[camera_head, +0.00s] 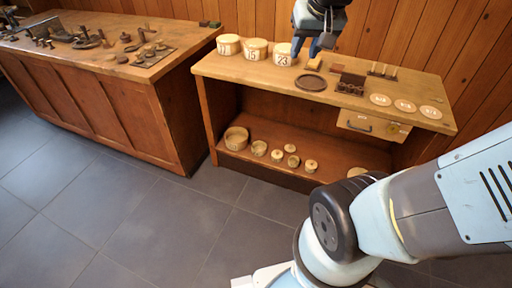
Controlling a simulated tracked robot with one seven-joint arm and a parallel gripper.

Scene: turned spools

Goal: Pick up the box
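Three round, pale wooden boxes with numbers stand in a row at the back left of the bench: the left one (228,45), the middle one (255,49), marked 15, and the right one (282,57), marked 23. A small dark brown box (350,84) sits right of the middle of the bench. Which of these is the task's box I cannot tell. My gripper (306,49) points down above the bench, just right of box 23, and overlaps its edge in the picture. Its blue fingers look apart, with nothing seen held between them. Whether it touches box 23 cannot be told.
A dark round plate (311,82) and a small yellowish block (314,65) lie near my gripper. Three pale discs (405,106) lie at the bench's right. The lower shelf holds several round pots (236,138). A tool-covered workbench (110,85) stands left. The tiled floor in front is clear.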

